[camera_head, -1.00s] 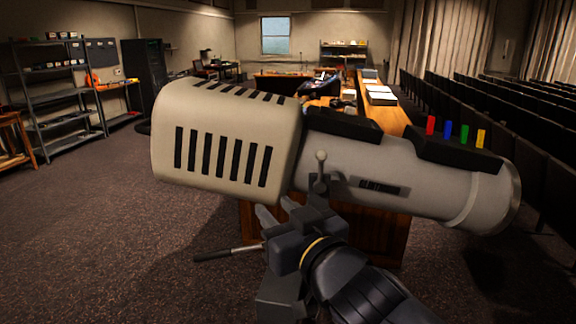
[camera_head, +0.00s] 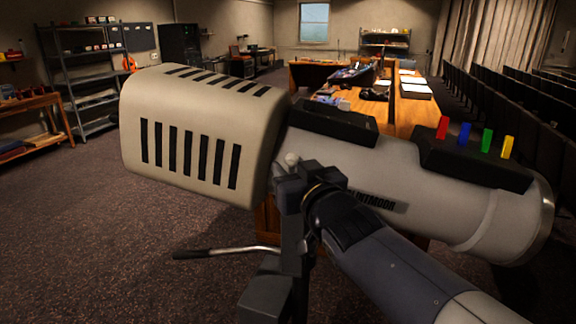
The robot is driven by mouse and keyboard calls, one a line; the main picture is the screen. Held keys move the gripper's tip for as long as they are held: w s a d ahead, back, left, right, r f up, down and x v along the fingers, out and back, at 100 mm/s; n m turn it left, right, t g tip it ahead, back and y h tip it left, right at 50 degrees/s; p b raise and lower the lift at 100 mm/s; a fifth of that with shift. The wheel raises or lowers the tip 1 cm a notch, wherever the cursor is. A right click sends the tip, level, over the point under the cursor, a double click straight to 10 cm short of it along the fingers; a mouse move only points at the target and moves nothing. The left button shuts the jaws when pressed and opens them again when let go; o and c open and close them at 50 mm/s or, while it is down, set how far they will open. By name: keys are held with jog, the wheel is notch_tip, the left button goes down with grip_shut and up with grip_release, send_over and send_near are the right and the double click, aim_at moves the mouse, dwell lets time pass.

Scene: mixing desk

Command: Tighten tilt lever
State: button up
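A large followspot lamp (camera_head: 450,195) with a beige vented rear housing (camera_head: 205,125) and a grey barrel fills the middle of the view. The tilt lever shows only as a pale round knob (camera_head: 291,158) on the lamp's near side, by the seam between housing and barrel. My gripper (camera_head: 291,177) is right at the lever, its fingers just below and beside the knob. The gripper hides the lever's stem, and I cannot tell whether the fingers are closed on it. A thin bar with a dark grip (camera_head: 225,253) sticks out to the left below the lamp.
Red, blue, green and yellow tabs (camera_head: 465,137) stand on top of the barrel. Behind the lamp is a wooden desk (camera_head: 415,115) with papers and gear. Shelves (camera_head: 90,80) stand at the left and seat rows at the right. The carpet at the left (camera_head: 110,240) is clear.

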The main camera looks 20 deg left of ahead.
jog(key=shift+x, duration=0.8)
jog(key=shift+c, duration=0.5)
grip_shut()
